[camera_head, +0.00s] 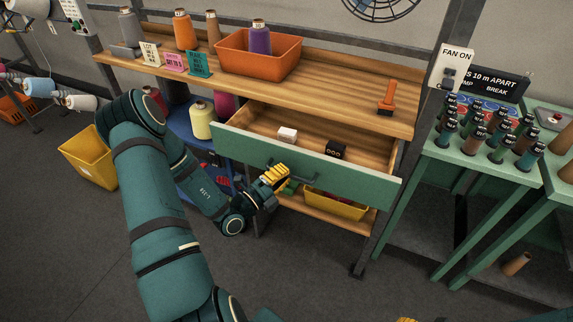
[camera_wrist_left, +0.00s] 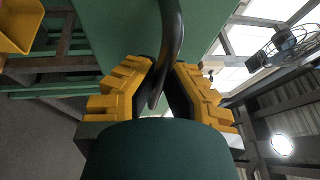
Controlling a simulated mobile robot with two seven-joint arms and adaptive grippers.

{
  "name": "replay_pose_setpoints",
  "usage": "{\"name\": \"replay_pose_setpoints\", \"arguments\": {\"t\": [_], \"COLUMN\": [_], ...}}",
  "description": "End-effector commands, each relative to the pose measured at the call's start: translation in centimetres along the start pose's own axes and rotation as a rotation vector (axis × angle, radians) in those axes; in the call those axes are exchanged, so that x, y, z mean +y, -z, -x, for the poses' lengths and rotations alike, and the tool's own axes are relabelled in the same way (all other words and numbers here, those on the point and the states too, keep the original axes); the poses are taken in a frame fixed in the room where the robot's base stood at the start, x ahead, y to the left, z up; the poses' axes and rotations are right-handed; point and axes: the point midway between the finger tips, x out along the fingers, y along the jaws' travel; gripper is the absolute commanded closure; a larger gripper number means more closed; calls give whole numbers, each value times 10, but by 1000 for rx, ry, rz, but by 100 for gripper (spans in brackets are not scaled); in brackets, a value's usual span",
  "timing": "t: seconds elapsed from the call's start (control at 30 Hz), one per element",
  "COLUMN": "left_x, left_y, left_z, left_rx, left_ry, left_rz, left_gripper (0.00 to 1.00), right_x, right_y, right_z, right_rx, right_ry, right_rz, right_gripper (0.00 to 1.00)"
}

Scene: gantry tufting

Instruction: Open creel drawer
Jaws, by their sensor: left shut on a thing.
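The creel drawer (camera_head: 300,165) has a green front and stands pulled out of the wooden bench, with its inside showing. Inside lie a white block (camera_head: 287,135) and a black block (camera_head: 335,149). A dark bar handle (camera_head: 303,177) runs across the drawer front. My left gripper (camera_head: 284,178), with yellow fingers, is at the left part of the handle. In the left wrist view the fingers close around the dark curved handle (camera_wrist_left: 172,45), with the green drawer front (camera_wrist_left: 120,35) behind. My right gripper (camera_head: 407,320) is barely in view as a yellow bit at the bottom edge.
An orange bin (camera_head: 259,54), yarn cones and small signs stand on the bench top (camera_head: 340,92). A yellow bin (camera_head: 336,206) sits on the shelf below the drawer. A green table (camera_head: 480,155) with several spools stands at the right. The floor in front is clear.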

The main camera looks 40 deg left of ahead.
Motion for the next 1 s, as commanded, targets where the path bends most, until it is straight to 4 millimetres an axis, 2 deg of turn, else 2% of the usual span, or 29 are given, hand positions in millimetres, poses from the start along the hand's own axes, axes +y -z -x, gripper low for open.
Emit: {"name": "replay_pose_setpoints", "arguments": {"t": [0.23,0.63,0.7,0.73,1.0], "left_x": [-4,-4,-4,-4,-4], "left_y": [7,8,8,8,7], "left_z": [13,14,14,14,15], "left_rx": [4,4,3,3,1], "left_ry": [4,4,4,4,2], "left_rz": [2,1,1,1,0], "left_gripper": [100,100,69,59,59], "right_x": [-2,-2,-2,-2,-2], "right_y": [3,4,4,4,4], "right_z": [6,6,6,6,6], "right_rx": [7,8,8,8,8], "right_ry": [-1,-1,-1,-1,-1], "right_rz": [-2,-2,-2,-2,-2], "right_gripper": [60,60,60,60,60]}}
